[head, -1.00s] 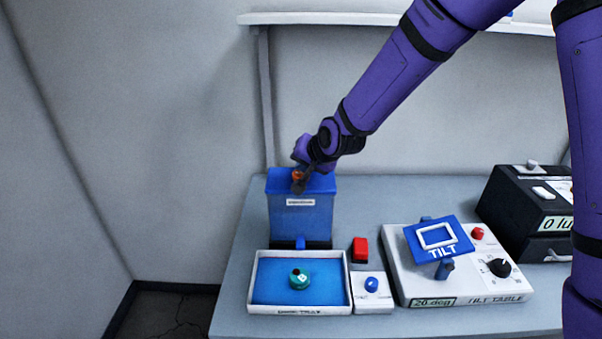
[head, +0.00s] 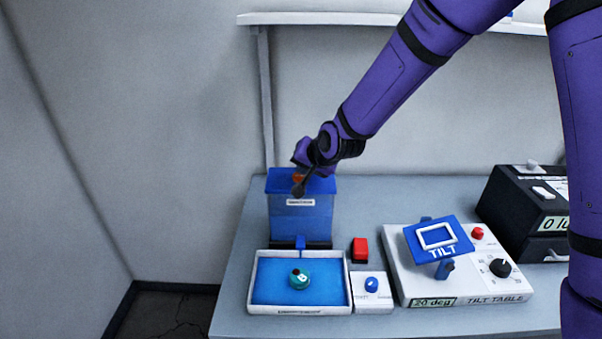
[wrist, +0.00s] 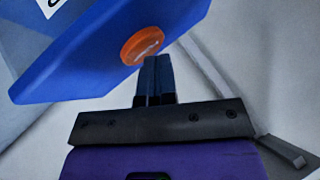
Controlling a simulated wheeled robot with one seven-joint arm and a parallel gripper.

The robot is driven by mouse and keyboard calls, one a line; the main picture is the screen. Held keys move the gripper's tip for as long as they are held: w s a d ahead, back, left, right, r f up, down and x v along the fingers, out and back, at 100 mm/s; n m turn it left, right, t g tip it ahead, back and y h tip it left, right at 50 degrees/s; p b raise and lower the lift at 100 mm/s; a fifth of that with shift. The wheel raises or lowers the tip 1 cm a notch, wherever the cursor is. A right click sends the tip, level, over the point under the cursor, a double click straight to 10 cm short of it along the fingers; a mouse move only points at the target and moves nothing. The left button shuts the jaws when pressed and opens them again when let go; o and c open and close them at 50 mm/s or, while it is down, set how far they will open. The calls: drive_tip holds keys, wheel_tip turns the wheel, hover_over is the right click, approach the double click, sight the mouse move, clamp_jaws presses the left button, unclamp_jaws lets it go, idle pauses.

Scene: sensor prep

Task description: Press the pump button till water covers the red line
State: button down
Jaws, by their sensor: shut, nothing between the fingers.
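The pump button is an orange disc (wrist: 142,45) on top of the blue tank (head: 301,218). In the head view it is partly hidden by my gripper (head: 298,190). My gripper (wrist: 156,60) is shut and empty, its fingertips at the button's edge in the wrist view. I cannot tell whether they touch it. The white-rimmed tray (head: 349,285) stands in front of the tank, below a small blue spout (head: 300,242). Its inside is blue, and a teal round part (head: 299,279) sits in it. I cannot make out a red line or the water level.
Right of the tray are a red block (head: 360,248) and a small white box with a blue knob (head: 371,285). The tilt table (head: 480,285) and a black box (head: 515,215) stand farther right. A shelf (head: 390,20) is on the wall above.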

drive_tip(key=shift+r, duration=1.15)
drive_tip(key=shift+r, duration=2.5)
